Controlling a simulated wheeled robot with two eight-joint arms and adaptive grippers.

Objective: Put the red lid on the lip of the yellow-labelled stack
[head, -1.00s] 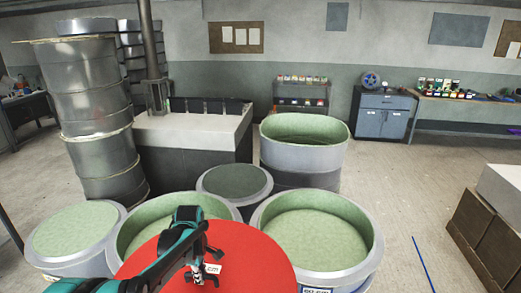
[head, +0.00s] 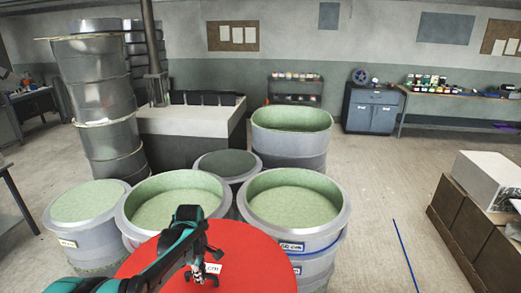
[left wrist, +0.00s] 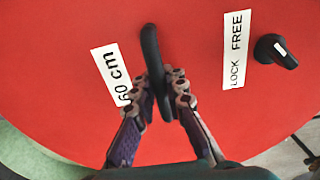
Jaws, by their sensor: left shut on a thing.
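The red lid (head: 248,258) is a broad flat disc at the bottom of the head view. My left gripper (head: 205,277) is over it. In the left wrist view, my left gripper (left wrist: 160,98) is shut on the lid's black bar handle (left wrist: 150,48). A "60 cm" label (left wrist: 113,72), a "LOCK FREE" label (left wrist: 236,48) and a black knob (left wrist: 276,50) show on the lid. Beyond it stand a middle stack (head: 130,222) and a right stack (head: 343,212), both open-topped with green insides. The lid hides the middle stack's lower front. I cannot make out a yellow label. My right gripper is not in view.
The right stack has a blue-edged label (head: 291,246). A green-topped drum (head: 90,203) stands left, a dark-topped one (head: 228,164) behind and a tall open mould (head: 290,145) farther back. Boxes (head: 475,222) stand at right. A blue rod (head: 407,258) lies on the otherwise clear floor.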

